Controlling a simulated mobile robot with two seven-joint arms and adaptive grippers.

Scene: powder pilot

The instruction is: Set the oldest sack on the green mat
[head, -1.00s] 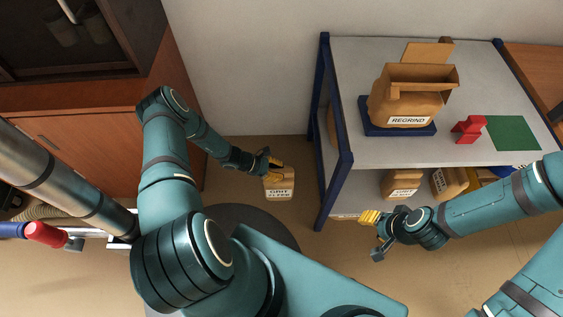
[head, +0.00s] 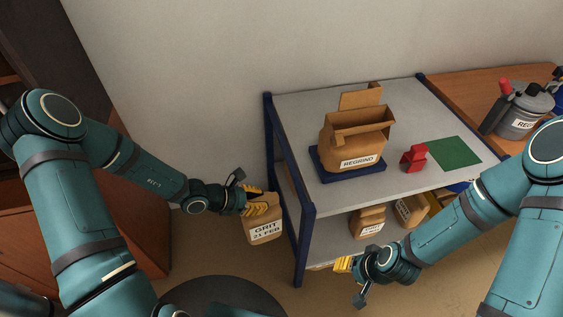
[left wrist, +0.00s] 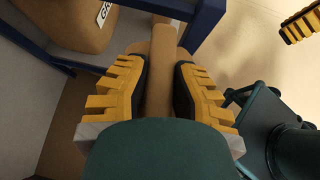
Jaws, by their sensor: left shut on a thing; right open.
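My left gripper (head: 258,207) is shut on a brown paper sack (head: 264,230) labelled "GRIT 21 FEB". It holds the sack off the floor, just left of the blue-framed rack. In the left wrist view the yellow fingers (left wrist: 162,90) pinch the sack's folded top (left wrist: 162,60). The green mat (head: 455,152) lies bare on the rack's top shelf, at the right. More sacks stand on the lower shelf: one sack (head: 368,222) and another sack (head: 411,210) to its right. Their labels are too small to read. My right gripper (head: 350,272) is open, in front of the lower shelf.
An open "REGRIND" sack (head: 355,142) stands on a blue base (head: 350,173) on the top shelf (head: 290,110). A red object (head: 414,158) stands beside the mat. A blue rack post (head: 306,245) is close to the held sack. A wooden counter (head: 480,90) with a grey canister (head: 520,113) lies right.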

